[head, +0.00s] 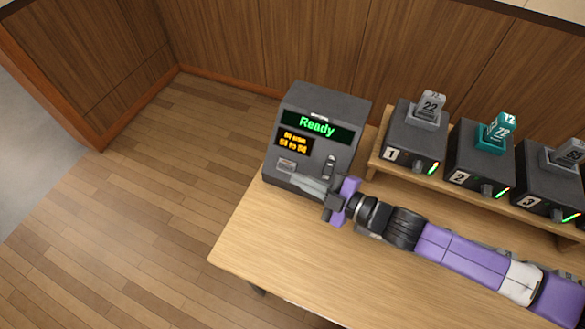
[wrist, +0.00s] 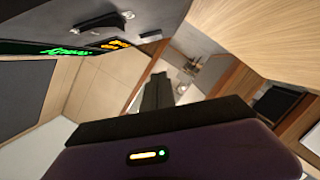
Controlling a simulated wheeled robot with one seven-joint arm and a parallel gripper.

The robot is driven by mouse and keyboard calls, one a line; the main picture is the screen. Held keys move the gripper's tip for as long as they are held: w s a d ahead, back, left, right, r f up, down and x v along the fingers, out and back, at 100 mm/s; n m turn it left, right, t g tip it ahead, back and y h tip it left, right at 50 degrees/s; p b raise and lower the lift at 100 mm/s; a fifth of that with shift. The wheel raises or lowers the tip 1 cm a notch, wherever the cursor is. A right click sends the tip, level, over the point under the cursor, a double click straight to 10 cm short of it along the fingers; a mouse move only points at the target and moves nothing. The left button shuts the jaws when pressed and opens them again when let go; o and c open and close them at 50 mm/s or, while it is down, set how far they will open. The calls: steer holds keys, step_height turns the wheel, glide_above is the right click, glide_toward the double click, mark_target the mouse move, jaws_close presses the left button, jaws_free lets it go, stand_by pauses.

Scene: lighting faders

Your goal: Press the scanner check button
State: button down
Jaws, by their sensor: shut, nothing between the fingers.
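A dark console (head: 318,104) stands at the left end of the wooden table, with a green "Ready" display (head: 316,127) and a smaller amber display. A light grey rectangular button (head: 287,165) sits low on its face, probably the scanner check button; its label is not readable. The same button shows in the wrist view (wrist: 151,37) at the console's edge. My gripper (head: 301,181) is shut and empty, its fingertips just below the button in the head view. In the wrist view the fingertips (wrist: 157,78) appear apart from the button. I see no clear contact.
A dark slider or knob (head: 329,166) sits right of the button. Several dark numbered boxes with tags, such as box 1 (head: 405,141), stand on a wooden shelf to the right. Wood panelling (head: 310,50) rises behind. The table front (head: 270,240) is clear.

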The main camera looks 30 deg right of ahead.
mark_target(286, 166)
steer(key=shift+w+d+f+p, duration=0.15)
steer(key=shift+w+f, duration=0.45)
steer(key=shift+w, duration=0.3)
steer(key=shift+w+f+p, duration=0.1)
steer(key=shift+w+f, duration=0.5)
steer(key=shift+w, duration=0.3)
steer(key=shift+w+d+f+p, duration=0.15)
steer(key=shift+w+f, duration=0.45)
steer(key=shift+w, duration=0.3)
steer(key=shift+a, duration=0.1)
